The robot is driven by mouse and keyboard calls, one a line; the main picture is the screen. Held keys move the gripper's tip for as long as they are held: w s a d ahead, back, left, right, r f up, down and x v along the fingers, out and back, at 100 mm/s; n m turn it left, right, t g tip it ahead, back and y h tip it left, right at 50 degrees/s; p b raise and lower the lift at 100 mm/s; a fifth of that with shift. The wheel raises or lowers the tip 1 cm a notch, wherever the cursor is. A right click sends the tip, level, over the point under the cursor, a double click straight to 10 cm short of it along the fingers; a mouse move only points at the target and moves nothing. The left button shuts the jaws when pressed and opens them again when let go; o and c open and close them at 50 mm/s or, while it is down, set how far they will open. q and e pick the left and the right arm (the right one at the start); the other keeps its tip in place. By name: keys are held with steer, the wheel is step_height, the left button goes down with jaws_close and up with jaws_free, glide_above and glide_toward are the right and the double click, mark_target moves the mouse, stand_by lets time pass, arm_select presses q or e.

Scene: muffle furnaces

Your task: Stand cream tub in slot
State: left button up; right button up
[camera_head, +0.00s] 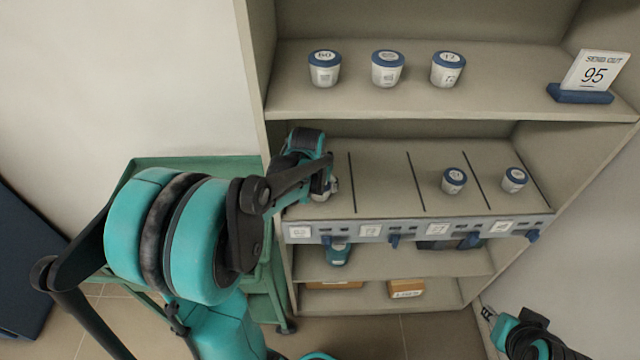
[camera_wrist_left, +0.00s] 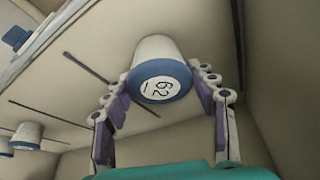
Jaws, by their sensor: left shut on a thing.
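The cream tub (camera_wrist_left: 157,70) is white with a blue lid, and its lid label seems to read 62. My left gripper (camera_wrist_left: 163,78) is shut on it, with a finger on each side. In the head view my left gripper (camera_head: 323,186) is in the leftmost slot (camera_head: 304,210) of the divided middle shelf, where the tub is mostly hidden behind it. I cannot tell whether the tub touches the shelf. My right gripper (camera_head: 489,313) is at the lower right, away from the shelves; its jaws are too small to read.
Similar tubs stand in the third slot (camera_head: 453,181) and the fourth slot (camera_head: 514,180); the second slot (camera_head: 385,185) is empty. Three tubs and a sign reading 95 (camera_head: 595,72) stand on the shelf above. Thin dark dividers separate the slots. A green cart (camera_head: 190,162) stands left.

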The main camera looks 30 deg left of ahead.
arm_select(q)
steer(key=shift+f, duration=0.2)
steer(key=o, duration=1.2)
steer(key=shift+o, duration=0.2)
steer(key=shift+r, duration=0.1)
steer(key=shift+r, duration=0.25)
steer(key=shift+s+r+p, duration=0.2)
steer(key=shift+r+p, duration=0.3)
steer(key=shift+p, duration=0.15)
steer(key=s+d+p, duration=0.3)
steer(key=s, duration=0.9)
steer(key=s+d+r+m+t+h, duration=0.1)
steer(key=s+d+r, duration=0.3)
steer(key=d+r, duration=0.5)
steer(key=d+m+t, duration=0.1)
steer(key=d, duration=0.1)
steer(key=shift+s+d+r+m+t, duration=0.25)
steer(key=shift+s+d+m+t, duration=0.05)
steer(key=shift+m+t, duration=0.1)
